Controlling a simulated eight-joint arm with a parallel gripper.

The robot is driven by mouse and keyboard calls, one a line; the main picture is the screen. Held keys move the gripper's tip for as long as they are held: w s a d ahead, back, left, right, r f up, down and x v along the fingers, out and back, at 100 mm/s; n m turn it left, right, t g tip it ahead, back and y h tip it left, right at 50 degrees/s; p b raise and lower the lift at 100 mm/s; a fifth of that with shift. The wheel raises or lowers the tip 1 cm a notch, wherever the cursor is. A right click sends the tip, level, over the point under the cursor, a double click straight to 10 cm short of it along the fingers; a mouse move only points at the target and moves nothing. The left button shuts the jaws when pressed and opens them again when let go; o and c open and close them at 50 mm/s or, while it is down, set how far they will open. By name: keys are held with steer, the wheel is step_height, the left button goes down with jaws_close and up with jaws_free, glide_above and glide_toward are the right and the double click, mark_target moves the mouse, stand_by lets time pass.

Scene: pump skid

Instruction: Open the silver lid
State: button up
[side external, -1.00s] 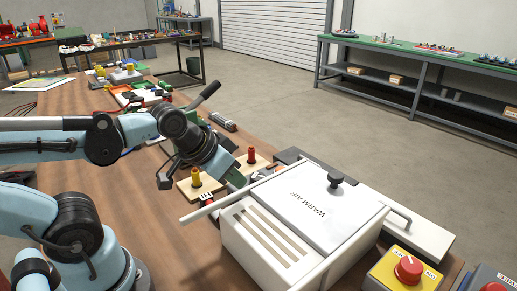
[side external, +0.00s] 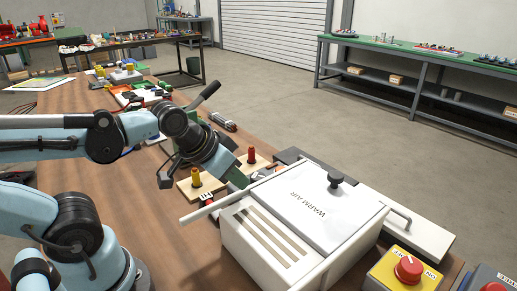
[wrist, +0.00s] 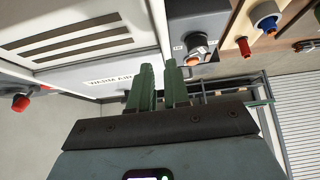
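The silver lid (side external: 312,205), marked WARM AIR and fitted with a black knob (side external: 335,180), lies closed on top of a white box (side external: 275,270). In the wrist view the lid's marked edge (wrist: 75,77) shows at the left, beyond the box's slotted top. My gripper (side external: 238,181) is just to the left of the box's far left corner, apart from the knob. In the wrist view the two green fingers of my gripper (wrist: 159,82) stand a little apart with nothing between them.
A white bar (side external: 207,212) sticks out left from the box. A yellow box with a red button (side external: 408,268) stands at the front right. The table's left part (side external: 90,178) is mostly clear.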

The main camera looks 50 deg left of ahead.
steer(key=o, duration=0.7)
steer(key=shift+n+g, duration=0.5)
steer(key=shift+n, duration=0.2)
steer(key=w+r, duration=0.2)
steer(key=w+d+r, duration=0.1)
steer(key=r, duration=0.1)
steer(key=shift+w+d+r, duration=0.15)
steer(key=shift+w+r, duration=0.2)
steer(key=shift+w, duration=0.05)
steer(key=shift+o, duration=0.7)
steer(key=w+d+r+n+g, duration=0.1)
steer(key=w+d+r+n, duration=0.1)
steer(key=w+r, duration=0.2)
steer(key=shift+w+r+g, duration=0.3)
steer(key=shift+w, duration=0.35)
steer(key=r+n+g, duration=0.2)
steer(key=n+g, duration=0.2)
steer(key=n, duration=0.2)
glide_above(336, 174)
step_height(336, 174, down, 12)
steer(key=shift+f, duration=0.1)
jaws_close()
